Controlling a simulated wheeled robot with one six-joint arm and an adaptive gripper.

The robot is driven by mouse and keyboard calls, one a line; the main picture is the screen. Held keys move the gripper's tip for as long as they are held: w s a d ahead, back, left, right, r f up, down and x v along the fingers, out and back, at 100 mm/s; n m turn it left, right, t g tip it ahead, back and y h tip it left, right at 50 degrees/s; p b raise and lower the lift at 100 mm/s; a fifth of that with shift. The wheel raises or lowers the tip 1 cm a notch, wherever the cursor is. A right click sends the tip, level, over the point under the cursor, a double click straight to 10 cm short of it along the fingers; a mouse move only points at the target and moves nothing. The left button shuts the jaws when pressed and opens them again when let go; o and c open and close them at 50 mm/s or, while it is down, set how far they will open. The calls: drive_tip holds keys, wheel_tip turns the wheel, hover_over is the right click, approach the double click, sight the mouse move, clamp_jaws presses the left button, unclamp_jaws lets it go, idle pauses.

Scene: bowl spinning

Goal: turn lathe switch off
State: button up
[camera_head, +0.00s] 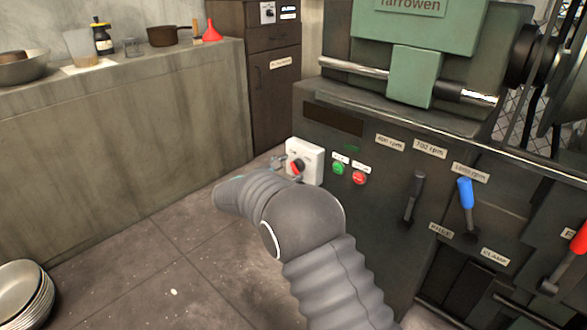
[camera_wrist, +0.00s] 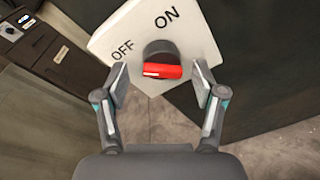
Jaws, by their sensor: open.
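The lathe switch is a white box (camera_head: 313,157) on the lathe's dark front panel. Its plate, marked OFF and ON, also shows in the wrist view (camera_wrist: 200,45). A red handle (camera_wrist: 165,71) sits on a dark round knob at its middle. The handle lies level in the wrist picture, its white mark at the left end, below the OFF label. My gripper (camera_wrist: 162,76) is open, one finger on each side of the handle, with visible gaps on both sides. In the head view my arm partly hides the gripper.
Green and red buttons (camera_head: 359,177) are right of the switch. Levers, one with a blue handle (camera_head: 465,193), stand farther right. A dark cabinet (camera_head: 273,95) and a concrete counter (camera_head: 130,130) are behind on the left.

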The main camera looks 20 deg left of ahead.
drive_tip(key=v, duration=1)
drive_tip(key=shift+s+a, duration=0.15)
drive_tip(key=s+d+f+m+g, duration=0.4)
drive_tip(key=s+d+f+g, duration=0.3)
drive_tip(key=f, duration=0.3)
drive_tip(key=s+d+r+m+g+y, duration=0.1)
drive_tip(key=s+d+r+m, duration=0.4)
drive_tip(key=d, duration=0.8)
drive_tip(key=s+d+r+m+g+y, duration=0.1)
drive_tip(key=s+d+r+m+y, duration=0.2)
drive_tip(key=d, duration=1.1)
drive_tip(key=s+d+r+m+y, duration=0.2)
drive_tip(key=s+d+r+m, duration=0.7)
drive_tip(key=s+d+m, duration=0.3)
drive_tip(key=s+d, duration=0.2)
drive_tip(key=shift+s+r+m+g, duration=0.2)
drive_tip(key=shift+s+m+g, duration=0.15)
drive_tip(key=shift+m+g, duration=0.05)
